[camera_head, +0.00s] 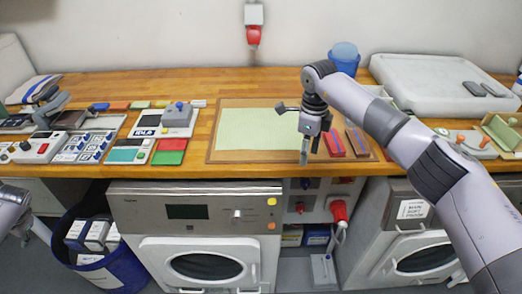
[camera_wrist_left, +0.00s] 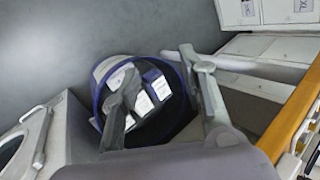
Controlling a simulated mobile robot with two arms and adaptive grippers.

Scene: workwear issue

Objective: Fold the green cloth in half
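The pale green cloth (camera_head: 247,130) lies flat on a brown mat (camera_head: 215,151) in the middle of the wooden counter. My right gripper (camera_head: 304,157) points down at the cloth's right side and hides part of that edge. Its fingers look close together, but I cannot tell whether they hold cloth. My left arm only just enters at the left edge of the head view. In the left wrist view my left gripper (camera_wrist_left: 161,62) has its fingers spread apart, with nothing between them, away from the cloth and above a blue bin (camera_wrist_left: 98,92).
Two brushes, one red (camera_head: 334,143) and one brown (camera_head: 357,141), lie right of the cloth. Devices and coloured pads (camera_head: 169,152) crowd the left. A white tray (camera_head: 440,84) and blue bucket (camera_head: 344,58) stand back right. The blue bin (camera_head: 118,277) holds several boxes.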

